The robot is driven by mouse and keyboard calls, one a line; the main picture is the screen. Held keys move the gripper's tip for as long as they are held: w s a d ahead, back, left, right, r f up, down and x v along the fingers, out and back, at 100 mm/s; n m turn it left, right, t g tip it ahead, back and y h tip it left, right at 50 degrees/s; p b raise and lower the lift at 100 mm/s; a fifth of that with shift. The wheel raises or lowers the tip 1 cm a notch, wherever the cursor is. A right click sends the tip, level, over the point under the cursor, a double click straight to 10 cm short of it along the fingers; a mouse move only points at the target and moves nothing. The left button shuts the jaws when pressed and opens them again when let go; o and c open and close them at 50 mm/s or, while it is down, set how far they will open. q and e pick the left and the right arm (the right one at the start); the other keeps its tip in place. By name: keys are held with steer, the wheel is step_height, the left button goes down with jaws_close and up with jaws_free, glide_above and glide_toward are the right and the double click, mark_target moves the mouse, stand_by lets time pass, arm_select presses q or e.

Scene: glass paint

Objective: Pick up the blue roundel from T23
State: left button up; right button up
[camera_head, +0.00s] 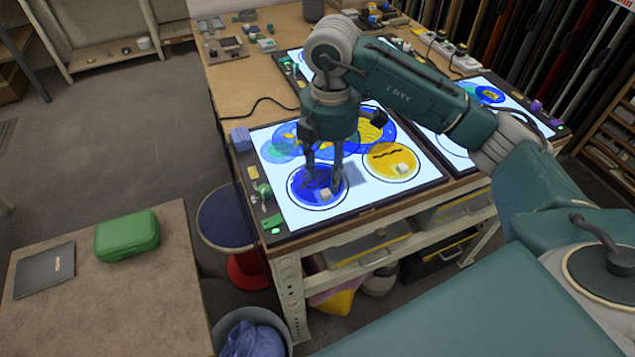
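The blue roundel (304,189) lies on the near-left part of the lit panel (283,213) on the workbench, with a dark outline and a small white block (326,195) on it. My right gripper (323,181) points down over this roundel. Its two fingers are apart, with nothing seen held between them. Whether the fingertips touch the roundel is unclear, and they hide part of it. No T23 label can be read. My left gripper is not in view.
A yellow roundel (380,168) with a white block lies to the right on the same panel. Larger blue-and-yellow glass (285,130) lies behind. A side table (160,290) holds a green case (127,235). A blue stool (222,215) stands left of the bench.

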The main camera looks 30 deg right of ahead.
mark_target(325, 192)
steer(key=shift+f, duration=0.4)
step_height(325, 192, down, 5)
steer(key=shift+w+a+r+p, duration=0.1)
steer(key=shift+p, duration=0.95)
steer(key=shift+f, duration=0.35)
jaws_close()
